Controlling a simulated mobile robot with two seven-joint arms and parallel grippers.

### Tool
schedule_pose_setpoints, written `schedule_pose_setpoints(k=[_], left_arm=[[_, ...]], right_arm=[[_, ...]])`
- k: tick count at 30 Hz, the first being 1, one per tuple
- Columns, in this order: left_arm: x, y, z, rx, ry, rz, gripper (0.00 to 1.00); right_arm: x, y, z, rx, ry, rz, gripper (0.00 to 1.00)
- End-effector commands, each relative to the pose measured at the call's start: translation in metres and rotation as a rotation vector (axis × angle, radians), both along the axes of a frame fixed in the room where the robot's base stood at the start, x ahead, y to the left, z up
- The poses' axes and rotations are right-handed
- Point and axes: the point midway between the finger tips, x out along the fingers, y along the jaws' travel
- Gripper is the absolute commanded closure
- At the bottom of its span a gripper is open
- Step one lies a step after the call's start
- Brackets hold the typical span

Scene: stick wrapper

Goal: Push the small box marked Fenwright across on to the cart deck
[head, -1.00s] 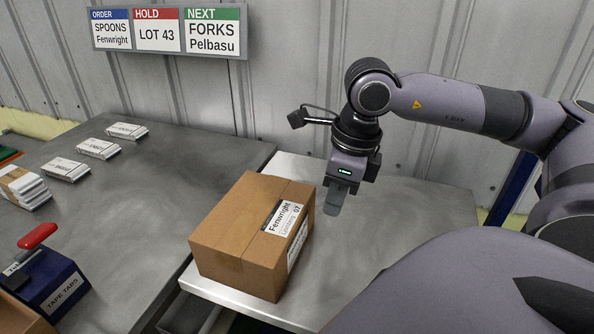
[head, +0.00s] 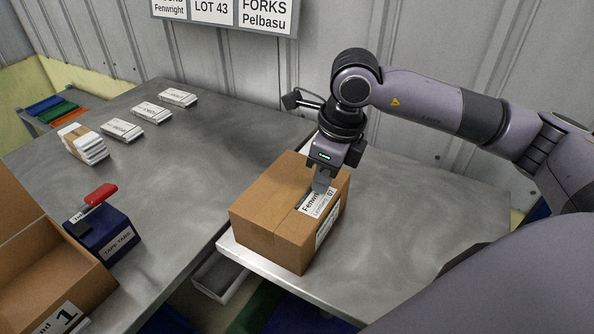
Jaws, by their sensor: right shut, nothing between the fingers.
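The small brown Fenwright box (head: 265,212) stands upright on the right-hand metal surface (head: 425,225), close to its left edge. Its white label (head: 329,208) is on the top and folds down the right side. My right gripper (head: 321,187) is shut and empty. It points down over the right part of the box top, and its fingers cover part of the label. I cannot tell whether they touch the box. I cannot tell for certain which surface is the cart deck. My left gripper is out of view.
A darker metal table (head: 175,185) lies to the left, across a narrow gap. It holds white packs (head: 122,130), a tape tabs dispenser (head: 103,235) and an open carton (head: 50,270). A ribbed wall stands behind. The right-hand surface is clear right of the box.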

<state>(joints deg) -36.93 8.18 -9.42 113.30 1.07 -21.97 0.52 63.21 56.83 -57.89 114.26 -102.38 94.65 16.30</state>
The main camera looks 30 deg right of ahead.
Motion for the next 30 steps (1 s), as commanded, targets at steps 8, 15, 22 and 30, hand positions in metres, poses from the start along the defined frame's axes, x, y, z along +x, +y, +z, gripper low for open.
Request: schedule_pose_setpoints(k=[8,15,22,30], left_arm=[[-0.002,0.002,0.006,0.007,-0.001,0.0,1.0],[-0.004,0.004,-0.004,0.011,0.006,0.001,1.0],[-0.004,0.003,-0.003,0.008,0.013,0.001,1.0],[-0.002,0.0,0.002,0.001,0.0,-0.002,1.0]], right_arm=[[0.036,0.027,0.002,0.001,0.001,0.002,1.0],[0.041,0.029,-0.016,0.0,-0.001,0.001,1.0],[0.04,0.029,-0.019,-0.002,0.004,0.0,1.0],[0.037,0.026,-0.022,-0.004,0.011,-0.001,1.0]])
